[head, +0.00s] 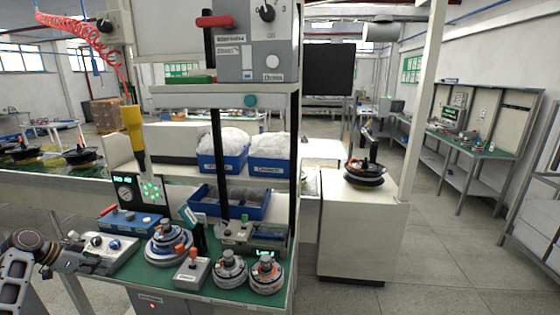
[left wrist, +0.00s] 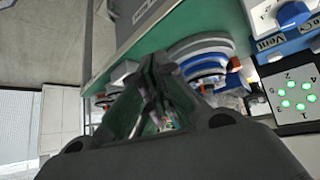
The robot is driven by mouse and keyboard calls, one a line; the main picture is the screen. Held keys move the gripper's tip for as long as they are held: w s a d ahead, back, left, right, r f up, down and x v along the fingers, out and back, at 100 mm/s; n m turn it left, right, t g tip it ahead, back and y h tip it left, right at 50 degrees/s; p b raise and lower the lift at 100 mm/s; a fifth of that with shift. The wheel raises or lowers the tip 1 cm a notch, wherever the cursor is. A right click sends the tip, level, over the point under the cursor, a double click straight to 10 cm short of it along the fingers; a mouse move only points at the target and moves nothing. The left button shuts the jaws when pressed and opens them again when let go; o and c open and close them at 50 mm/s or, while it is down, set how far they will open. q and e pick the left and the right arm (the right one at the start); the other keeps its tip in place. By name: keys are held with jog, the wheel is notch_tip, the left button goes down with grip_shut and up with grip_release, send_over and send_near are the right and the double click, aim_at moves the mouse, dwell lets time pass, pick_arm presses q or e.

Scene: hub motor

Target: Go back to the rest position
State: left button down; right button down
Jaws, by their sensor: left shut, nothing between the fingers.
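My left gripper (head: 74,250) is at the lower left of the head view, by the left edge of the green-topped workbench. It is small and partly lost against the bench items there. In the left wrist view my left gripper (left wrist: 156,68) has its fingers together with nothing between them. The stacked blue-and-white disc part (head: 168,246) stands on the bench to the right of the gripper, apart from it. This part also shows beyond the fingertips in the left wrist view (left wrist: 205,52). My right gripper is in neither view.
A grey box with knobs (head: 105,252) sits close to the left gripper. Two round hub parts (head: 229,268) (head: 266,274) and a small joystick box (head: 192,271) stand toward the bench front. A yellow driver (head: 133,130) hangs above. Open floor (head: 450,255) lies to the right.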

pick_arm(q)
jog(key=s+d+f+n+g+y, duration=0.1)
jog(key=s+d+f+n, duration=0.15)
jog(key=f, duration=0.95)
jog(key=s+d+f+n+g+y, duration=0.15)
jog(key=s+f, duration=0.25)
jog(key=f, duration=0.9)
jog(key=s+d+f+n+g+y, duration=0.1)
jog(key=s+d+f, duration=0.25)
jog(key=f, duration=0.85)
jog(key=s+d+f+n+g+y, duration=0.1)
jog(key=s+d+f, duration=0.3)
jog(key=s+f, duration=0.35)
jog(key=s+d+f+g+y, duration=0.1)
jog(key=s+d+f, duration=0.2)
jog(key=s+f, duration=0.45)
jog(key=s+d+f, duration=0.4)
jog(key=s+d, duration=0.3)
jog(key=s, duration=0.1)
jog(key=s+d+f, duration=0.4)
jog(key=s+d, duration=0.3)
jog(key=s, duration=0.2)
jog(key=s+d+f+m, duration=0.1)
jog(key=s+d+f, duration=0.3)
jog(key=s+d, duration=0.3)
jog(key=shift+s+f, duration=0.25)
jog(key=shift+s, duration=0.85)
